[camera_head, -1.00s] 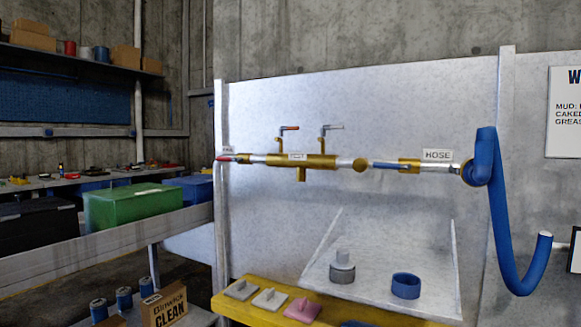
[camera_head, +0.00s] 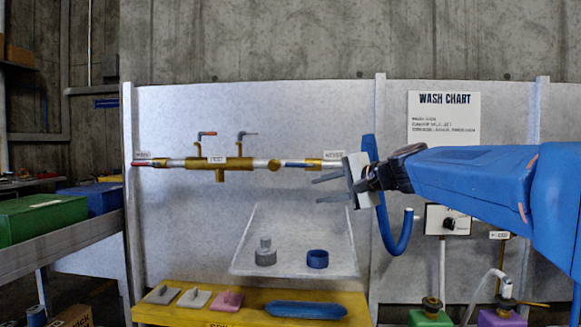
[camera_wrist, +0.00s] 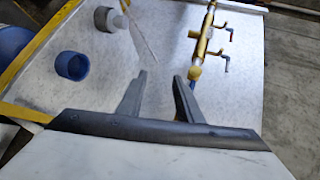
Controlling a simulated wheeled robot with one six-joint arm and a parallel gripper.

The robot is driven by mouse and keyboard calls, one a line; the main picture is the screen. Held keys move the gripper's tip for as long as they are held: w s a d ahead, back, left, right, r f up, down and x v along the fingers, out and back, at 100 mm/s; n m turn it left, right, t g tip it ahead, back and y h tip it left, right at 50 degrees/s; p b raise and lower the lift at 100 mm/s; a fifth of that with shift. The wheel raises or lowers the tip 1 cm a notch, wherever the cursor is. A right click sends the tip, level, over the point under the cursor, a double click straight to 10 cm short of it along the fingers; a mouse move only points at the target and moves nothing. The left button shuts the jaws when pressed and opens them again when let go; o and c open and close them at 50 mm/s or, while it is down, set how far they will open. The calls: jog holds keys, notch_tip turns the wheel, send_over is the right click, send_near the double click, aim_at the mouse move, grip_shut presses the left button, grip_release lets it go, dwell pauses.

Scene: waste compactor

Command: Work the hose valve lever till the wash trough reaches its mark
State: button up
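The hose valve lever (camera_head: 298,164), a blue bar, lies along the pipe just left of the hose label (camera_head: 333,154). In the wrist view only a bit of blue shows by the right finger; the rest is hidden. My gripper (camera_head: 316,190) is open and empty, its fingers pointing left, just below and right of the lever in the head view. Its two fingers stand apart in the wrist view (camera_wrist: 160,75). Contact with the lever cannot be told. A pale sloping tray (camera_head: 300,225), possibly the wash trough, sits below the pipe; no level mark is readable.
A grey fitting (camera_head: 264,257) and blue ring (camera_head: 317,259) sit on the tray. A yellow bench (camera_head: 250,301) stands in front. The blue hose (camera_head: 400,243) hangs behind my arm. A wash chart (camera_head: 444,118) hangs right.

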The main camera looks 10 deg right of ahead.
aim_at(295, 165)
jog(key=w+d+r+m+t, duration=0.2)
jog(key=w+d+r+m, duration=0.15)
jog(key=w+r, duration=0.3)
jog(key=shift+n, duration=0.35)
jog(key=x, duration=1.1)
jog(key=r+x, duration=0.1)
jog(key=x, duration=0.4)
jog(key=shift+w+a, duration=0.2)
jog(key=shift+w, duration=0.2)
grip_shut()
